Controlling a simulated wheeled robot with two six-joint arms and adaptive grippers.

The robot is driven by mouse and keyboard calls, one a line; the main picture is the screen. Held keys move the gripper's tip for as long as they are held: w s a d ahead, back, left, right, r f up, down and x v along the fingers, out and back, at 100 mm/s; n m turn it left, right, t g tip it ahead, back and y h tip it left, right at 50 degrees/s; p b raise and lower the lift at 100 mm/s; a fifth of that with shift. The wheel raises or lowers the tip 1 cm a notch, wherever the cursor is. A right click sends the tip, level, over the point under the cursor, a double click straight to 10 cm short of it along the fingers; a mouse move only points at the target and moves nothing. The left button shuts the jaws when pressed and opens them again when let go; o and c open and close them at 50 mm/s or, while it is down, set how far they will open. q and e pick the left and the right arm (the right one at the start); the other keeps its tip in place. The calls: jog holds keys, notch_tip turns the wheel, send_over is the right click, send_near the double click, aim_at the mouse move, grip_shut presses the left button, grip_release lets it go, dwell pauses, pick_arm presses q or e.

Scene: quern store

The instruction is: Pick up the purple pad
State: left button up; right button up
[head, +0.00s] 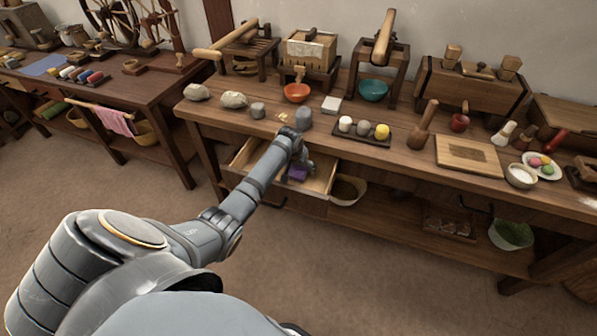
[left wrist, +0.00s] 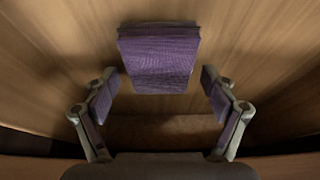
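The purple pad (left wrist: 158,60) is a ribbed block on the wooden drawer floor in the left wrist view. It lies ahead of my left gripper (left wrist: 160,80), roughly centred between the fingers, with space visible on both sides. The fingers are spread and their inner faces also look purple. In the head view the purple pad (head: 298,173) shows inside the open drawer (head: 318,181), partly hidden by my left gripper (head: 297,167), which reaches down into the drawer. Whether a finger touches the pad cannot be told. My right gripper is out of view.
The workbench (head: 400,160) above the drawer holds stones, an orange bowl (head: 297,92), a teal bowl (head: 372,90), and a dark tray (head: 362,131) with small round pieces. A basket (head: 347,190) stands beside the drawer on the lower shelf. Open floor lies in front.

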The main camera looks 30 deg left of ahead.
aim_at(298, 176)
pick_arm(q)
jog(key=c, duration=1.1)
jog(key=shift+o, duration=0.2)
